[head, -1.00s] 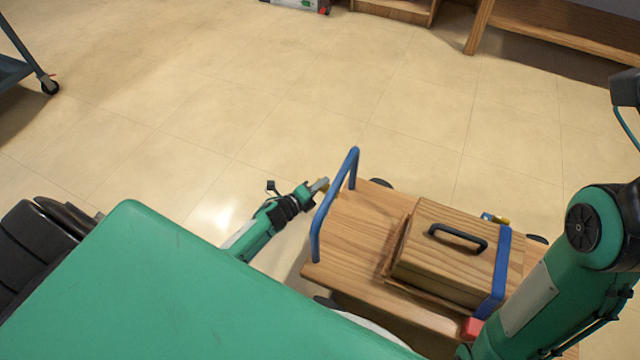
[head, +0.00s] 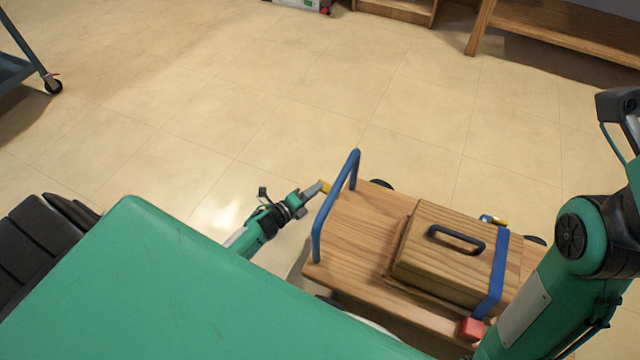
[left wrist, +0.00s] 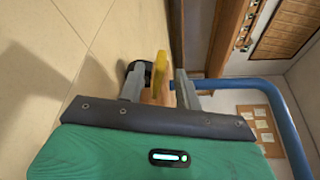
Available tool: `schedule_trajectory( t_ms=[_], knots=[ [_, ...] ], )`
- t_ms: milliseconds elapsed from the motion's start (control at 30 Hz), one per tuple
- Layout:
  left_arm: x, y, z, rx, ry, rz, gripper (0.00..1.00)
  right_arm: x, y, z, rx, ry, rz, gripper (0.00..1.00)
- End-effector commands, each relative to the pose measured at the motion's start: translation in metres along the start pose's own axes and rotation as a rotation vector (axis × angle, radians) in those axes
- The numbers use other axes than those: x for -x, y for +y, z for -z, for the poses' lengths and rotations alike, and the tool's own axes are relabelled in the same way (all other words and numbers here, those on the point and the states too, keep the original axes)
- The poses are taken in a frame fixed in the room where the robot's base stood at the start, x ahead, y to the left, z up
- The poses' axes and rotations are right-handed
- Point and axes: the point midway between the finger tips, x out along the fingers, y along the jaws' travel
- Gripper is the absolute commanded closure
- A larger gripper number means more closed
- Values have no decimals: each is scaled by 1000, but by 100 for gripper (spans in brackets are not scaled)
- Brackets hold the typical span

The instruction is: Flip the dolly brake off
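The wooden dolly (head: 375,225) stands on the floor with a blue tube handle (head: 336,205) at its left end.
A wooden case (head: 450,265) with a black handle sits on the dolly under a blue strap (head: 493,275). A red block (head: 472,328) is at the dolly's front edge. Shelving (head: 560,30) stands at the back right and a cart (head: 22,70) at the left. The floor between is clear.

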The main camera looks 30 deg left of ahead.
Motion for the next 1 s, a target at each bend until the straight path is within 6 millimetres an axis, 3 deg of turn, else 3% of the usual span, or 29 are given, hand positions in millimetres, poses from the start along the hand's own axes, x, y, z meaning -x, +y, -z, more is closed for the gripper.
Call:
schedule_trajectory(
  t_ms=[200, 400, 600, 1000],
  knots=[
    [53, -4, -1, 0, 0, -4, 66, 4, -3, -6, 1, -45, 17, 64],
    [87, -2, -1, 1, 0, -2, 66, 9, -5, -6, -1, -65, 25, 64],
    [100, 0, 0, -1, 0, -1, 66, 12, -6, -6, -3, -69, 28, 64],
    [100, 0, 0, -1, 0, -1, 66, 12, -6, -5, -3, -69, 28, 64]
  ],
)
